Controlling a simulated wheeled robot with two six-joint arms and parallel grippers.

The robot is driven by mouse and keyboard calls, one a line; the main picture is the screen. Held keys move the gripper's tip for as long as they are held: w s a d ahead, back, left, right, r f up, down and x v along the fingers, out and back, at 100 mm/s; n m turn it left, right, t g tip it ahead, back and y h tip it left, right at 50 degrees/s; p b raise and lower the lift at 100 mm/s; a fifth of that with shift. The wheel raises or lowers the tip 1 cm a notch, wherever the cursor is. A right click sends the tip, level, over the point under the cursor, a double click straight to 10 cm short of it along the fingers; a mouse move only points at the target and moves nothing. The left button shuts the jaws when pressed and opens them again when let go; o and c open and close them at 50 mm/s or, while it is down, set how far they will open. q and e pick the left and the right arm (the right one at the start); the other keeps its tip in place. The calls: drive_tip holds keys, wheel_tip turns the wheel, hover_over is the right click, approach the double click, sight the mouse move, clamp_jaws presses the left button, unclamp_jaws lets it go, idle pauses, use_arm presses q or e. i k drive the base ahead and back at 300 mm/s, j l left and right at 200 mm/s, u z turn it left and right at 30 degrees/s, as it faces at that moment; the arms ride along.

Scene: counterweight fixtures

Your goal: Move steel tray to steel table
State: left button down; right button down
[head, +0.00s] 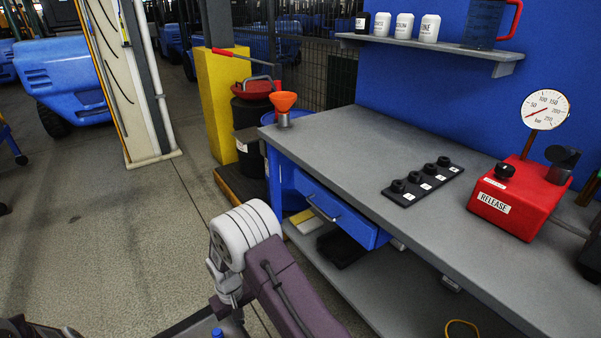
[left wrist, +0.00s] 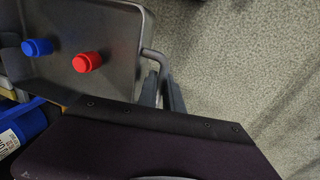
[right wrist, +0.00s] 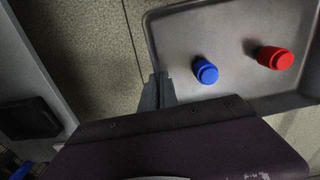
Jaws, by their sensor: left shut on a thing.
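The steel tray (left wrist: 120,92) is a grey, shallow, rimmed tray with a red piece (left wrist: 86,62) and a blue piece (left wrist: 37,47) in it. It also shows in the right wrist view (right wrist: 215,32), and a corner shows at the bottom of the head view. My left gripper (left wrist: 164,88) is shut on the bent bar handle at the tray's side. My right gripper (right wrist: 157,88) is at the tray's opposite edge, its fingers close together; whether it grips is hidden. I cannot pick out a separate steel table.
A grey-topped workbench (head: 345,140) with a blue drawer stands at right. On it are an orange funnel (head: 284,104), a black knob strip (head: 423,181) and a red gauge box (head: 515,205). A yellow post (head: 220,100) stands behind.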

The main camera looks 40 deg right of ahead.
sight(337, 136)
drive_tip(key=i+u, duration=0.25)
drive_tip(key=i, duration=0.65)
drive_tip(key=i+l+u, duration=0.1)
drive_tip(key=i+u, duration=0.15)
drive_tip(key=i, duration=0.65)
drive_tip(key=i+z, duration=0.15)
drive_tip(key=z, duration=3.05)
